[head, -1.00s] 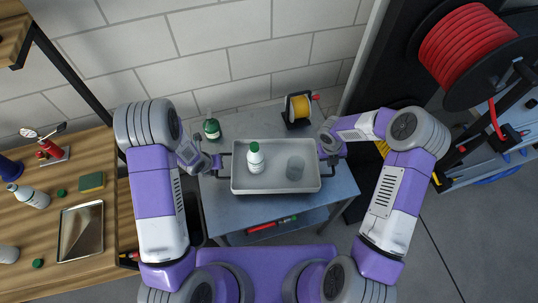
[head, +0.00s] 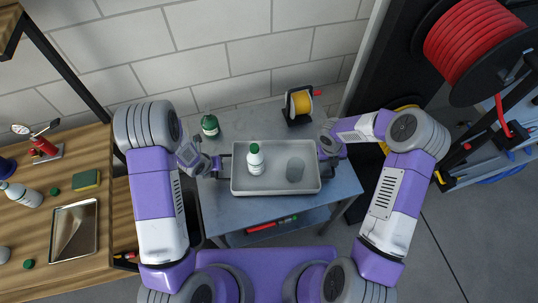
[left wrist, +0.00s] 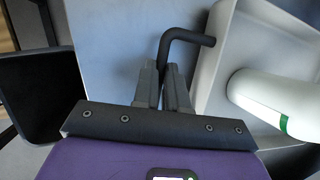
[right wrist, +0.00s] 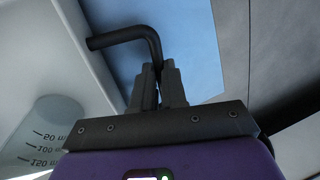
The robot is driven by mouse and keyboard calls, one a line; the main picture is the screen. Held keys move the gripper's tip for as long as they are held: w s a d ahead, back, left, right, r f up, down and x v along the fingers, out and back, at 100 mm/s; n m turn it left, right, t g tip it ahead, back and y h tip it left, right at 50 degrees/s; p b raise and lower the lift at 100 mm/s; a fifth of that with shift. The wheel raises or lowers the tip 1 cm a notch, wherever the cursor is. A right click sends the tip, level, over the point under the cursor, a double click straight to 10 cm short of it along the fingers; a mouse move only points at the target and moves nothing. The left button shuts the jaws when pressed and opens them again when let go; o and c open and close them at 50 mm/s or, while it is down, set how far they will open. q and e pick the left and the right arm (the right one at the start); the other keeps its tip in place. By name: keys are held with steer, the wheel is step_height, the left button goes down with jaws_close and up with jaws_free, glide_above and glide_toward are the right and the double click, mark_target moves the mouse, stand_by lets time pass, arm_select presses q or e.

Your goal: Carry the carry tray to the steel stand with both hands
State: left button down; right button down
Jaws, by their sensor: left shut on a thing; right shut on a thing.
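The grey carry tray (head: 275,190) is level in front of me, over the blue-grey top of the steel stand (head: 225,213). I cannot tell whether it touches that top. A white bottle with a green cap (head: 256,162) stands in it, and a clear graduated beaker (head: 295,170) is to its right. My left gripper (head: 214,165) is shut on the tray's left black handle, which shows in the left wrist view (left wrist: 187,37). My right gripper (head: 325,153) is shut on the right black handle, seen in the right wrist view (right wrist: 125,37).
A lower shelf holds red tools (head: 262,227). A wooden bench (head: 105,275) is at left; a red hose reel (head: 470,48) is at right.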

arm_select(q)
steer(key=shift+f+b, duration=0.35)
steer(key=shift+f, duration=0.2)
arm_select(e)
steer(key=shift+f, duration=0.55)
arm_select(q)
steer(key=c, duration=1.6)
jaws_free()
steer(key=shift+f, duration=0.1)
arm_select(e)
steer(key=c, duration=1.6)
jaws_free()
steer(key=shift+f, duration=0.1)
arm_select(q)
steer(key=o, duration=0.4)
arm_select(e)
steer(key=o, duration=0.4)
arm_select(q)
steer(key=shift+o, duration=0.2)
arm_select(e)
steer(key=shift+o, duration=0.2)
steer(key=shift+r, duration=0.6)
arm_select(q)
steer(key=v, duration=1.2)
arm_select(e)
steer(key=v, duration=1.1)
steer(key=shift+a, duration=0.1)
